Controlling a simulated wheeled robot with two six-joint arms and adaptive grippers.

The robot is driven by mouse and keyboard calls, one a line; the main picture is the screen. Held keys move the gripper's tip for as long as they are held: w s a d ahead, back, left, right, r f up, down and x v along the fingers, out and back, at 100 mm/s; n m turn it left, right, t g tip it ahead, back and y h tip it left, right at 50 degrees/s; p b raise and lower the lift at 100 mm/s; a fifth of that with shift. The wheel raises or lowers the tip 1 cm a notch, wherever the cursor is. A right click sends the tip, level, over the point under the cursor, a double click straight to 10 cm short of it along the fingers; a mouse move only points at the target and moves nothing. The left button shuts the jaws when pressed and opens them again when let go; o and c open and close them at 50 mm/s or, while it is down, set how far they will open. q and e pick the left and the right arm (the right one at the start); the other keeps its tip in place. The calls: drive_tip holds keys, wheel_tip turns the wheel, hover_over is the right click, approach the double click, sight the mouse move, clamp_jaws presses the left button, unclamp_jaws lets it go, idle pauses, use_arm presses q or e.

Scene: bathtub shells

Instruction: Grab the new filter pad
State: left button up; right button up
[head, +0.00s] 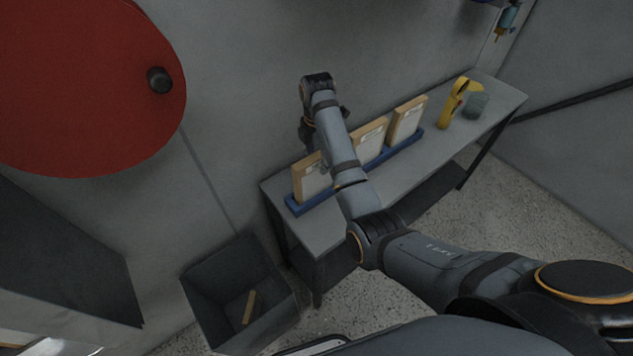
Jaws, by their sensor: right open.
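Three filter pads with tan frames and pale faces stand upright in a blue rack (297,209) on a grey table. The left pad (308,182) is partly covered by my right forearm. The middle pad (371,138) and the right pad (406,122) stand farther along the rack. My right arm reaches across the table from the lower right. Its gripper (308,140) is open and points down just above and behind the left pad. Its fingertips are partly hidden, and I cannot tell whether they touch the pad. My left gripper is out of view.
A yellow tool (452,104) and a grey-green round item (476,105) stand at the table's right end. A dark open bin (213,308) on the floor holds a tan piece (249,307). A red disc (75,80) is on the wall at left.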

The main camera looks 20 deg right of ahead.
sight(316, 178)
wheel_tip(316, 178, down, 2)
drive_tip(key=shift+s+a+f+p, duration=0.1)
drive_tip(key=shift+f+p, duration=0.15)
drive_tip(key=shift+p, duration=0.05)
drive_tip(key=shift+f, duration=0.35)
drive_tip(key=c, duration=0.4)
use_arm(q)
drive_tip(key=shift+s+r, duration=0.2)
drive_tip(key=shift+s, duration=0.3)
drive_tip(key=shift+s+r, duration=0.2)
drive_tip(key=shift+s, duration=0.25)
use_arm(e)
clamp_jaws()
